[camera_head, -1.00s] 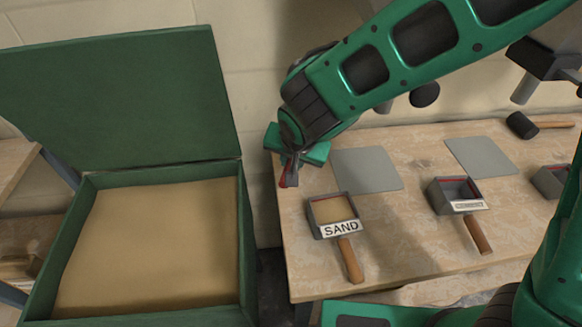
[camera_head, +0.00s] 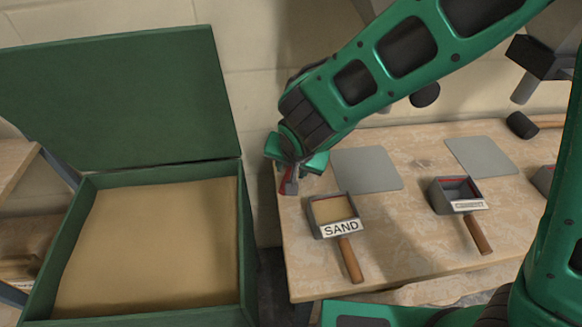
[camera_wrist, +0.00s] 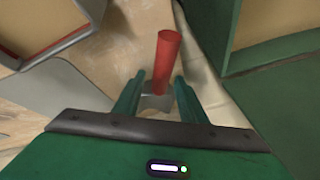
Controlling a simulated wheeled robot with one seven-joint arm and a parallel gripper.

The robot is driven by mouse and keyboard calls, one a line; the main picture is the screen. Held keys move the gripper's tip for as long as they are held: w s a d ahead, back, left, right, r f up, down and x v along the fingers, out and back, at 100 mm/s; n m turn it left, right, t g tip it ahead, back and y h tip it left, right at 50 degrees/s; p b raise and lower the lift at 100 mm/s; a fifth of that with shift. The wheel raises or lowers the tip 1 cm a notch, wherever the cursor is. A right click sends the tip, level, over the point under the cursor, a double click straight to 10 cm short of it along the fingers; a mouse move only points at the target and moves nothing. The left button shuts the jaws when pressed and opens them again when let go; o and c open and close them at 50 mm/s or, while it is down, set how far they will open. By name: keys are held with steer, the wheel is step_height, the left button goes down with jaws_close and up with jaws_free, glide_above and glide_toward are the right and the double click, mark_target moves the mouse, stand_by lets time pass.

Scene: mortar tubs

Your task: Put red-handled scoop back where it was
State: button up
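The red-handled scoop (camera_head: 288,172) is at the back left corner of the wooden bench, partly hidden by my gripper in the head view. My gripper (camera_head: 295,163) is over the scoop. Whether the scoop rests fully on the bench is hard to tell.
A grey tub labelled SAND (camera_head: 332,209) with a wooden handle stands just right of my gripper. Another labelled tub (camera_head: 458,194), two grey plates (camera_head: 367,169) and a black mallet (camera_head: 522,125) lie farther right. An open green sand bin (camera_head: 243,235) stands left.

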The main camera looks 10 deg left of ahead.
steer(key=v, duration=1.1)
steer(key=shift+s+r, duration=0.15)
steer(key=shift+r, duration=0.2)
